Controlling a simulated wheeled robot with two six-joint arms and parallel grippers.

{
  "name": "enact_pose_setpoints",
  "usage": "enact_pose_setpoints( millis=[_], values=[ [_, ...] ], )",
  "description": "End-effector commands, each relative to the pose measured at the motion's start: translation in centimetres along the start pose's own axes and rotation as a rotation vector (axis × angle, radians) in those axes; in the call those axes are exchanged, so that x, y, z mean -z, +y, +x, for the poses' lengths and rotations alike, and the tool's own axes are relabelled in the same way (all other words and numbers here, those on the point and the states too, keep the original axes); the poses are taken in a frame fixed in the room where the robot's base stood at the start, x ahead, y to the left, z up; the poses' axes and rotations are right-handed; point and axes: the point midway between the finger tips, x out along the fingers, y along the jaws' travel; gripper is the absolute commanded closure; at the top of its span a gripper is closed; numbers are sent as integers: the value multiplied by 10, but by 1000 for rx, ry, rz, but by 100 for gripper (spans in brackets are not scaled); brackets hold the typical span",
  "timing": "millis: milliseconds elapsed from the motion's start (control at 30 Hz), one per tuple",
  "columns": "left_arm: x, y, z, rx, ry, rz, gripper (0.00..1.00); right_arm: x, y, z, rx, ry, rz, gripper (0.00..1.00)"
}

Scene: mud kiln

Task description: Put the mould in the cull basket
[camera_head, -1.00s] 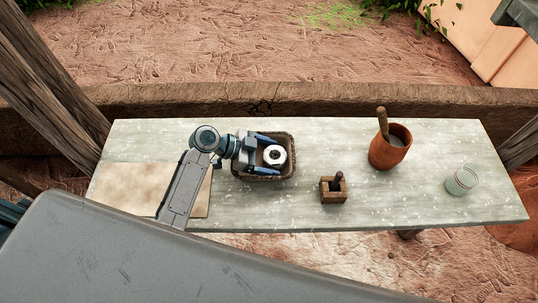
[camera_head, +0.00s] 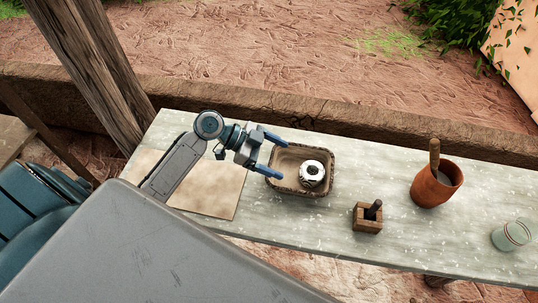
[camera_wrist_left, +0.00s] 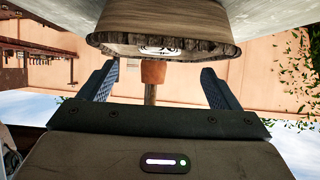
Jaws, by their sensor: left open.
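The white round mould (camera_head: 313,172), with a dark hole in its middle, lies in the right part of the brown cull basket (camera_head: 296,188). The basket stands on the grey table. My left gripper (camera_head: 279,158) is open and empty at the basket's left side, its fingers pointing right over the left rim, apart from the mould. In the left wrist view, the basket's side (camera_wrist_left: 165,25) shows close ahead of the open fingers, with a bit of the white mould (camera_wrist_left: 160,50) showing. My right gripper is not in view.
A small wooden box with a dark handle (camera_head: 368,216) stands right of the basket. Further right are a terracotta pot (camera_head: 432,192) with a wooden handle in it and a glass jar (camera_head: 511,235). A flat tan board (camera_head: 215,192) lies at the table's left.

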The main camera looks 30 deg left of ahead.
Motion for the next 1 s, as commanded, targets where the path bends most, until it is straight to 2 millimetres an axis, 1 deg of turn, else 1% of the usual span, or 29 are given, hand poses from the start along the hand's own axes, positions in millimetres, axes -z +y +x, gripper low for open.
enact_pose_setpoints(
  millis=[100, 300, 933, 1000],
  values=[
    [-2, 0, -11, 0, -3, -1, 16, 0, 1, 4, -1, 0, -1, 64],
    [0, 0, -21, -1, 0, -1, 16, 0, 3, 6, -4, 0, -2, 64],
    [0, 0, -22, -1, 0, -2, 16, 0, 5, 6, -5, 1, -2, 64],
    [2, 1, -23, -1, -2, -4, 16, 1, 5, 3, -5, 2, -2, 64]
  ],
)
